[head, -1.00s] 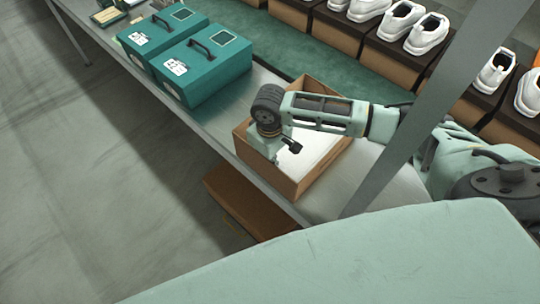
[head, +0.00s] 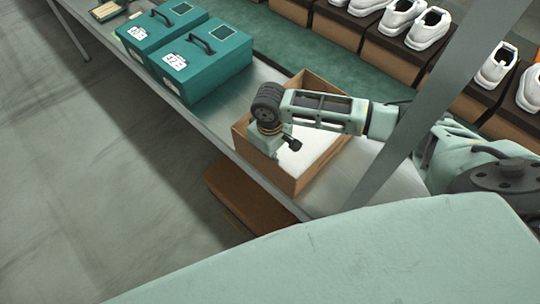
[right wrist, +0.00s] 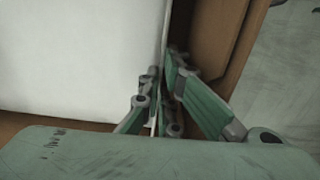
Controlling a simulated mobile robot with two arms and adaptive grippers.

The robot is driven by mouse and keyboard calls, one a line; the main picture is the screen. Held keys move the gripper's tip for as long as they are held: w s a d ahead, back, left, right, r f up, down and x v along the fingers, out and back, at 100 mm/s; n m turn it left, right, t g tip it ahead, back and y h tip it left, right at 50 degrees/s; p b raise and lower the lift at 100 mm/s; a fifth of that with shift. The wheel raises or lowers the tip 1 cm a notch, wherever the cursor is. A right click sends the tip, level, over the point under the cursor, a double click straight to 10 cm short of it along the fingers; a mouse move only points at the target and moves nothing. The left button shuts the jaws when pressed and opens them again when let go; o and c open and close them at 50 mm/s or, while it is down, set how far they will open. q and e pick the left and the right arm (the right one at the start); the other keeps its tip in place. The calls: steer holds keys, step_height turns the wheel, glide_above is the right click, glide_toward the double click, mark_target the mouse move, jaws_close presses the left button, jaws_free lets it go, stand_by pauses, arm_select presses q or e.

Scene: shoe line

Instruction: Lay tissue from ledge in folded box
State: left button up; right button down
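The folded box (head: 318,172) is an open brown carton standing on the metal table near its front edge. White tissue (head: 308,150) lies in it, partly hidden by my right arm and gripper. My right gripper (head: 282,147) points down into the box at its left side. In the right wrist view the tissue (right wrist: 75,60) is a flat white sheet beside the brown box wall (right wrist: 215,35). The right gripper's fingers (right wrist: 158,105) are close together around the sheet's right edge. My left gripper is out of view.
Two teal cases (head: 207,60) with handles stand on the table left of the box. A row of brown boxes with white shoes (head: 430,28) lines the far side. A brown carton (head: 245,200) sits below the table edge. A grey post (head: 425,115) crosses the view.

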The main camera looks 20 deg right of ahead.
steer(key=shift+f+b, duration=0.3)
steer(key=shift+f, duration=0.7)
stand_by(0.3)
steer(key=c, duration=1.9)
jaws_free()
steer(key=shift+o, duration=0.2)
step_height(320, 180, up, 12)
